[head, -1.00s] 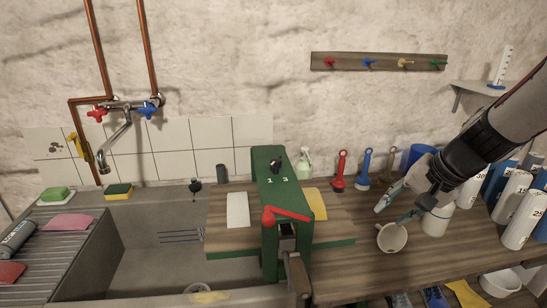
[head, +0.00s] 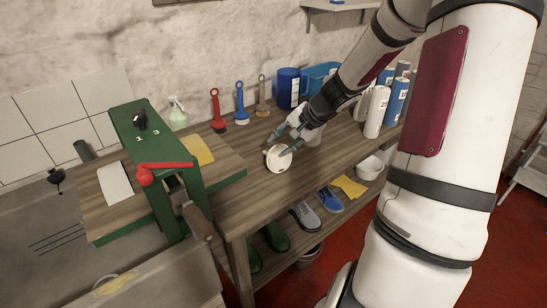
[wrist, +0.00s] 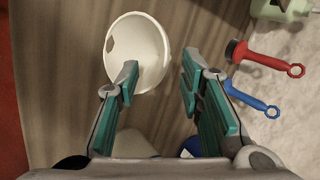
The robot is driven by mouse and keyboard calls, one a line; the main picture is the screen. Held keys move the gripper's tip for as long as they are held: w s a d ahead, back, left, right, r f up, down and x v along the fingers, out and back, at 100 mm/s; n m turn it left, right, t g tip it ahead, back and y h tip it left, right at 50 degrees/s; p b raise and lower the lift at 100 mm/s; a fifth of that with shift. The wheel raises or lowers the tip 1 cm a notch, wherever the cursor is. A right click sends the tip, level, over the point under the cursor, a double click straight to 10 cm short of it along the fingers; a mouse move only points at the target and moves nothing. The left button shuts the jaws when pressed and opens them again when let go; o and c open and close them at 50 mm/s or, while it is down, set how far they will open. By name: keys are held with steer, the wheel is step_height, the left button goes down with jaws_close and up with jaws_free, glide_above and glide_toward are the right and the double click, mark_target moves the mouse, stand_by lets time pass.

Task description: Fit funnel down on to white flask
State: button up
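Contact cannot be told.
White and blue bottles (head: 376,112) stand at the right of the bench. A green press (head: 158,165) stands at left. Bare bench (head: 240,195) lies left of the funnel.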

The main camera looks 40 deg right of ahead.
mark_target(273, 152)
steer(key=shift+x, duration=2.7)
steer(key=shift+s+a, duration=0.2)
steer(key=shift+c, duration=0.4)
jaws_close()
steer(key=shift+f, duration=0.1)
